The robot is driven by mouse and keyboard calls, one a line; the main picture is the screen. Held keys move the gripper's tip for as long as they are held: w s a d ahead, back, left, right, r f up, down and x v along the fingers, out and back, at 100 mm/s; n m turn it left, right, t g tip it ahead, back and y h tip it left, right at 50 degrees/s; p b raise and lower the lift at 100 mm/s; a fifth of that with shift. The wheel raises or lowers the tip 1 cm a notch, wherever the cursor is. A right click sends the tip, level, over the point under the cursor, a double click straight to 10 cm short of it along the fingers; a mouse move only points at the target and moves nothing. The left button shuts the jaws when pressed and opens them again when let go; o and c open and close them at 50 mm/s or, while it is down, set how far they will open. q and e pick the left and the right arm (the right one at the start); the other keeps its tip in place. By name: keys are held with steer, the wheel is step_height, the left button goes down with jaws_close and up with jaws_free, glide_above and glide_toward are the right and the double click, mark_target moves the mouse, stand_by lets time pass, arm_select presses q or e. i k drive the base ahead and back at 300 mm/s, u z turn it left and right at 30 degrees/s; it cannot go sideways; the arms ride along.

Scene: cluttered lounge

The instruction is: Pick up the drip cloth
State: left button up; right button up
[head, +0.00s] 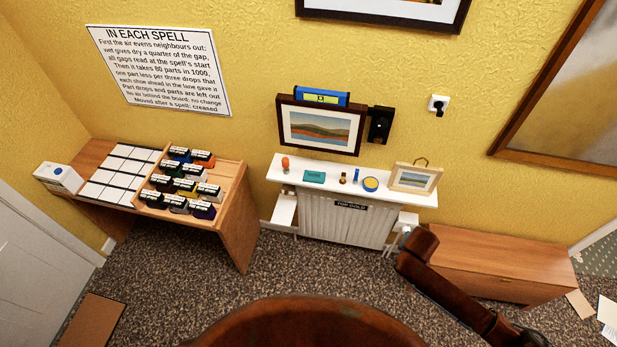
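I cannot pick out a drip cloth with certainty in the head view. A small flat teal item (314,176) lies on the white shelf (283,173) above the radiator; whether it is cloth or a box is too small to tell. On the same shelf are an orange-topped item (285,164), a small dark item (343,178), a small blue item (356,174), a round blue and yellow tin (370,184) and a small framed picture (414,178). Neither of my grippers shows clearly. A dark reddish-brown jointed form crosses the lower right.
A wooden desk (238,225) at left holds white cards (117,170) and a rack of labelled dark packets (183,183). A white box (58,178) stands at its left end. A low wooden chest (500,258) stands right of the radiator (340,218). Speckled carpet (300,270) lies open between.

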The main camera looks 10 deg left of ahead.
mark_target(310, 176)
steer(key=u, duration=0.85)
steer(key=i, duration=1)
